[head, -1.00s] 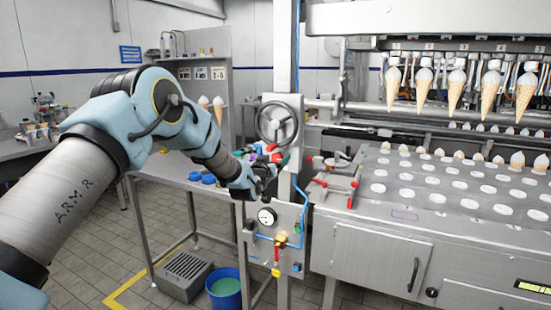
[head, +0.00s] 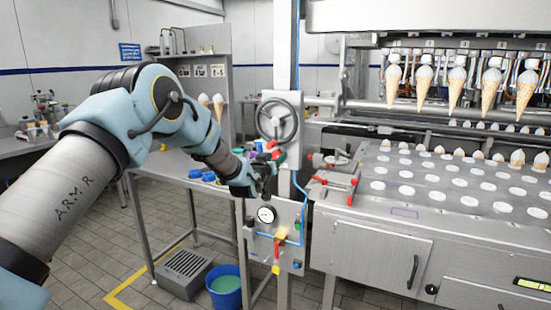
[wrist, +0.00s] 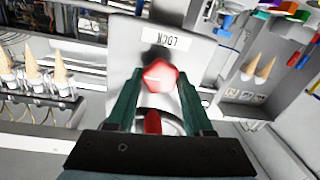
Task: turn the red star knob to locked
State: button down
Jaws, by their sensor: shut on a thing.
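The red star knob (wrist: 160,76) sits on a pale plate (wrist: 185,65) below a label (wrist: 167,40) that reads LOCK upside down in the wrist view. The fingers of my gripper (wrist: 160,80) are on either side of the knob and shut on it. A second red part (wrist: 152,121) shows nearer the palm, between the fingers. In the head view my gripper (head: 264,180) is at the post, above the round gauge (head: 266,214). There the gripper hides the knob. I cannot read the knob's turn from these frames.
A grey handwheel (head: 277,120) is just above my gripper. Red clamps (head: 335,182) stand on the machine to the right. A blue bucket (head: 224,288) is on the floor.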

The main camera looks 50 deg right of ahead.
jog(key=shift+f+b, duration=0.15)
jog(key=shift+b, duration=0.3)
jog(key=m+b, duration=0.9)
jog(key=b, duration=0.5)
jog(key=m+g+h+b, duration=0.1)
jog(key=m+b, duration=0.9)
jog(key=b, duration=0.4)
jog(key=shift+f, duration=0.15)
jog(key=shift+c, duration=1.5)
grip_release()
jog(key=shift+r+h, duration=0.2)
jog(key=shift+h, duration=0.1)
